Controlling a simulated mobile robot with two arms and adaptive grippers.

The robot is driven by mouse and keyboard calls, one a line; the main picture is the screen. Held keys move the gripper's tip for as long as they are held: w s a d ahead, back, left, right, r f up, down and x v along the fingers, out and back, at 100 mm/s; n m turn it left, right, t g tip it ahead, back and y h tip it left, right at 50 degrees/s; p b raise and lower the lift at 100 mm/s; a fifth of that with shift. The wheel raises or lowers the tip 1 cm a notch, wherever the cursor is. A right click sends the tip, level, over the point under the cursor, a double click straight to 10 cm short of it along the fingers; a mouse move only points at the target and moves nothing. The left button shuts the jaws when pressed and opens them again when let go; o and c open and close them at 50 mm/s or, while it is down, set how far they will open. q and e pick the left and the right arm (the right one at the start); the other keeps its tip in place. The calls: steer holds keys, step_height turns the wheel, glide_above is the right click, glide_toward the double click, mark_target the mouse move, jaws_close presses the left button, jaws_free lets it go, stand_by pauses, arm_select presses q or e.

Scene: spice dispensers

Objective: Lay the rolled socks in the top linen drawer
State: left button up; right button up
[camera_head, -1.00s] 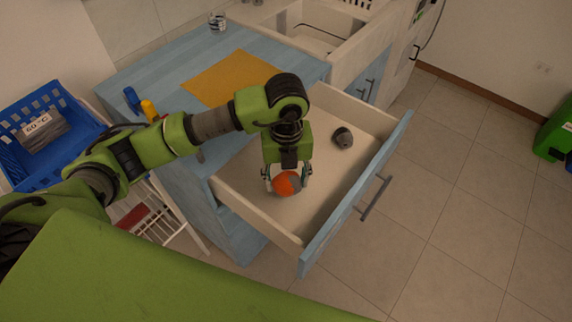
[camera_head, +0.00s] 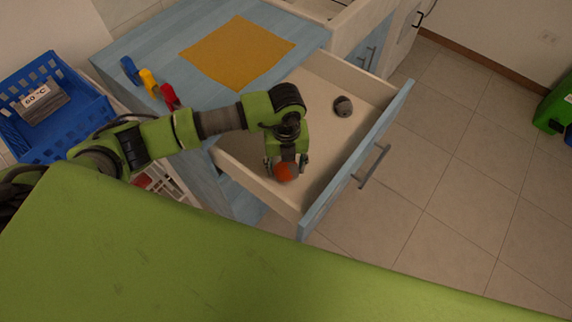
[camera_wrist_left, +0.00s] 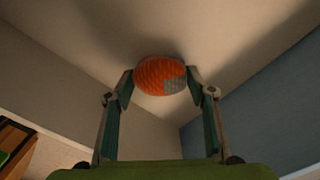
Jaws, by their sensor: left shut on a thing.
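The top drawer (camera_head: 308,130) of the blue cabinet is pulled open. My left gripper (camera_head: 287,165) is inside it, pointing down near the front-left part. It is shut on an orange and grey rolled sock pair (camera_head: 286,173). In the left wrist view the rolled socks (camera_wrist_left: 161,76) sit between the fingertips, close over the pale drawer floor; whether they touch it I cannot tell. My right gripper is not in view.
An orange cloth (camera_head: 238,54) lies on the blue cabinet top, with blue, yellow and red items (camera_head: 150,82) at its left edge. A blue crate (camera_head: 62,125) stands at left.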

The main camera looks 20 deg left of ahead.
mark_target(286, 167)
arm_select(q)
steer(key=o, duration=1.1)
steer(key=shift+r, duration=0.2)
steer(key=shift+w+r, duration=0.1)
steer(key=shift+r, duration=0.25)
step_height(286, 167, up, 11)
steer(key=shift+r+b, duration=0.1)
steer(key=shift+b, duration=0.75)
